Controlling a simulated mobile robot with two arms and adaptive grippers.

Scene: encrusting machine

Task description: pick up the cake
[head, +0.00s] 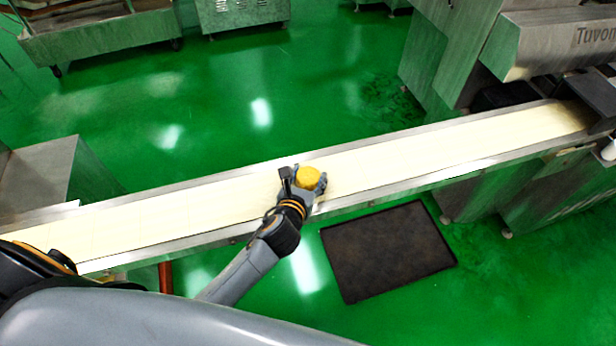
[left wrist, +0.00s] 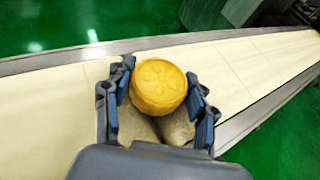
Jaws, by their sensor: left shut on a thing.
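The cake (head: 308,178) is a round yellow pastry with a pattern pressed into its top. In the head view it is at the middle of the conveyor belt (head: 400,152). My left gripper (head: 303,181) is shut on it. In the left wrist view the cake (left wrist: 158,87) sits between the two fingers of the left gripper (left wrist: 160,100), with a pad touching each side. A shadow lies on the belt below it. I cannot tell whether the cake is clear of the belt. My right gripper is not in view.
The cream belt runs between raised metal rails (head: 230,171). A steel machine (head: 545,45) stands at the belt's right end. A dark mat (head: 388,250) lies on the green floor in front. Metal carts (head: 100,38) stand at the back left. The rest of the belt is clear.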

